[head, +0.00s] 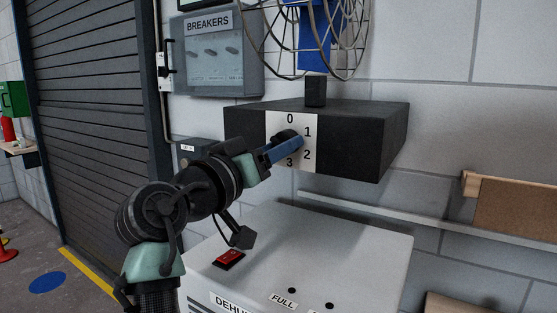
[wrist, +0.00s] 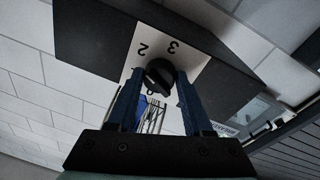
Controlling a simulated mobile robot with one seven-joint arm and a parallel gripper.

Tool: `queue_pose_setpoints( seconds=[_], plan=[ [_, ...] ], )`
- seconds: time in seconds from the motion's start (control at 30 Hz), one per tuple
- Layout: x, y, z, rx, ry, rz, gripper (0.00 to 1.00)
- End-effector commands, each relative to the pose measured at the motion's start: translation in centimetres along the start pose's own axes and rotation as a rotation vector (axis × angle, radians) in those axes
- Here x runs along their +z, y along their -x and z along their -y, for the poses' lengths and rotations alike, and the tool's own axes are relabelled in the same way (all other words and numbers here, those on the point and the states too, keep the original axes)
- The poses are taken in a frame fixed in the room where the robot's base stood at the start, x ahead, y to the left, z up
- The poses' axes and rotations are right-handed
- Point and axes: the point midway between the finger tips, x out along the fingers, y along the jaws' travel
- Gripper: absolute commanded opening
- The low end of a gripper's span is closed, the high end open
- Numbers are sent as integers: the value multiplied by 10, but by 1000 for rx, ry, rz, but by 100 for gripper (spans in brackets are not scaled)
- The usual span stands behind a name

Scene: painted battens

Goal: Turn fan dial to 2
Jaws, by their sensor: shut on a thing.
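The fan dial is a black round knob (head: 284,135) on a white label (head: 281,120) marked 0, 1, 2 and 3, on the front of the black fan base (head: 365,130). My gripper (head: 293,144) is at the knob, its blue fingers partly covering it in the head view. In the wrist view the knob (wrist: 159,73) sits between the two fingertips of my gripper (wrist: 160,80), which is shut on it. The 2 and 3 show upside down beyond the knob. I cannot tell which number the knob points to.
The fan's wire cage (head: 252,42) stands above the base. A grey breaker box (head: 215,75) hangs to the left. Below is a white dehumidifier (head: 340,240) with a red switch (head: 229,258). A wooden-framed board (head: 515,210) is at the right.

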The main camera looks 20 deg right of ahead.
Motion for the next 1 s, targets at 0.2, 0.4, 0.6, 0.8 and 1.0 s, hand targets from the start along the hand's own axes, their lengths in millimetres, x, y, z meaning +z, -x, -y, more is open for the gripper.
queue_pose_setpoints(
  seconds=[0.2,0.4,0.6,0.8,1.0],
  plan=[
    [0,0,0,5,-53,4,0],
    [-1,0,0,6,-64,5,0],
    [-1,0,0,6,-64,4,0],
    [-1,0,0,6,-64,4,72],
    [-1,0,0,6,-63,4,81]
  ],
)
